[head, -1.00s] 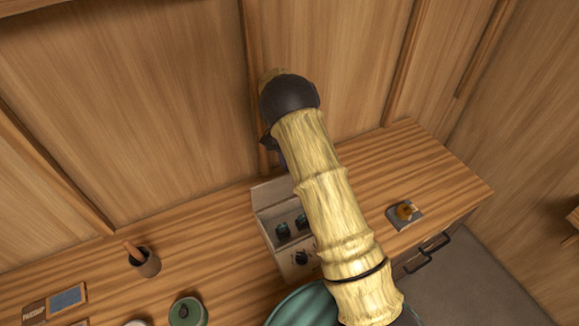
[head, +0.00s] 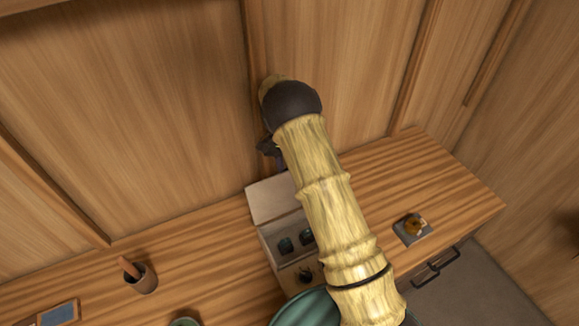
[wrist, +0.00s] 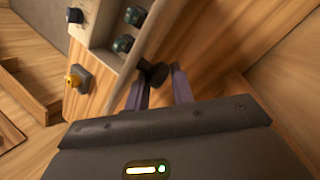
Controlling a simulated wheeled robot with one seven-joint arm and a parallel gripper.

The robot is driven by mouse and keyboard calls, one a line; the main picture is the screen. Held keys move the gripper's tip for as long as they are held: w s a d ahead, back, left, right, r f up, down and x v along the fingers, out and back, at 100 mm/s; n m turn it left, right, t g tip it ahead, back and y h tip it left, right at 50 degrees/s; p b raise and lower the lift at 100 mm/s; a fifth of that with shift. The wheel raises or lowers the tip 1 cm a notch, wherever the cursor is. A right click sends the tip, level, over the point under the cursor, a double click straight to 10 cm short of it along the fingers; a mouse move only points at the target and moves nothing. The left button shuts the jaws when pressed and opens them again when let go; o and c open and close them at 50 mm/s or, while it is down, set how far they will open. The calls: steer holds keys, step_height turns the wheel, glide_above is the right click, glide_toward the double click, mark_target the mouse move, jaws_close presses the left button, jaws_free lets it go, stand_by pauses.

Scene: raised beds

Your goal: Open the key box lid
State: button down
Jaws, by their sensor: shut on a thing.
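The pale key box (head: 268,238) stands on the wooden bench, with dark teal items inside and a dark round part on its front. Its lid (head: 271,199) is raised at the back, and the inside is visible. In the wrist view the lid (wrist: 159,30) is a pale panel beside the teal items. My gripper (wrist: 159,78) has its two purple fingers on either side of a dark knob (wrist: 154,73) at the lid's edge, and is shut on it.
A cup with a wooden handle (head: 143,279) stands left on the bench. A small slab with a yellow-orange item (head: 412,228) lies to the right. A green round object (head: 305,309) is in front of the box. The wooden wall rises close behind.

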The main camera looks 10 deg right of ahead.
steer(key=shift+a+f, duration=0.35)
steer(key=shift+a, duration=0.1)
steer(key=c, duration=1.4)
jaws_free()
steer(key=shift+o, duration=1.3)
steer(key=shift+w+a+f, duration=0.15)
steer(key=shift+w+a, duration=0.1)
steer(key=shift+a, duration=0.05)
steer(key=shift+d+r, duration=0.2)
steer(key=shift+d, duration=0.1)
step_height(320, 180, up, 10)
steer(key=b, duration=0.3)
